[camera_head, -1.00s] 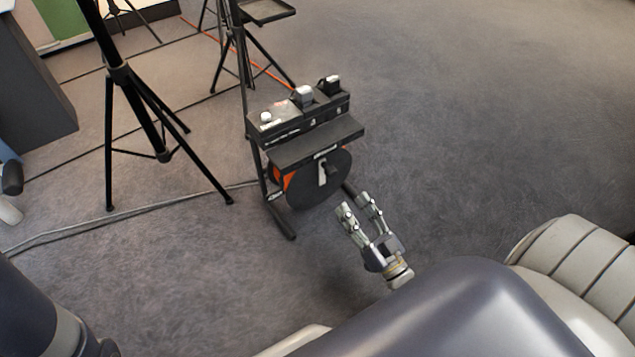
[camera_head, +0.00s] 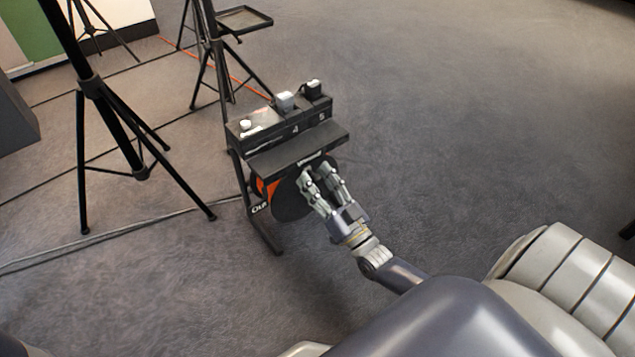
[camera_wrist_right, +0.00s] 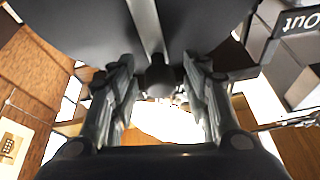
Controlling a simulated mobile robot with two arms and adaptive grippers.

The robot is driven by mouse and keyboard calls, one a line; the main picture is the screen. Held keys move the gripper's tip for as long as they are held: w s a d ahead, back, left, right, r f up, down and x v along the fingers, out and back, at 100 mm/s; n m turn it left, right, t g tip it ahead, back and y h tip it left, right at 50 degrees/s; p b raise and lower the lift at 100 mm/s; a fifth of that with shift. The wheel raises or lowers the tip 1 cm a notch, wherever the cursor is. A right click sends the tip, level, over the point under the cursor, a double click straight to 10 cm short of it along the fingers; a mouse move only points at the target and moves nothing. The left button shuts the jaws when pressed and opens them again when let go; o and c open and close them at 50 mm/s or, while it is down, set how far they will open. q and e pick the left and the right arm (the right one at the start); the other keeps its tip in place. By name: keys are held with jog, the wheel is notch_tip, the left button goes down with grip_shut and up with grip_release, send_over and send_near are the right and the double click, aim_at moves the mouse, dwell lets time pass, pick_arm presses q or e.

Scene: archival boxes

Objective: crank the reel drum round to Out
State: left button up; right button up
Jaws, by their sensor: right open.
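The reel drum (camera_head: 289,203) is a dark disc with an orange part at its left, under the black stand's shelf. An "Out" label (camera_head: 259,209) is on the stand's left leg, and it also shows upside down in the right wrist view (camera_wrist_right: 300,22). My right gripper (camera_head: 316,172) is open in front of the drum. In the right wrist view, the light grey crank arm (camera_wrist_right: 147,22) runs down the drum face to a dark knob (camera_wrist_right: 160,80) between my open fingers (camera_wrist_right: 158,66). I cannot tell if they touch it. In the head view my gripper hides the crank. My left gripper is out of view.
The stand's top (camera_head: 280,125) carries several small white and black items and numbers. A black tripod (camera_head: 92,88) stands to the left, another (camera_head: 210,60) behind. A grey cable (camera_head: 120,232) lies on the carpet. The floor to the right is open.

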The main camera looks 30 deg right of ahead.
grip_shut()
jog(key=shift+a, duration=0.1)
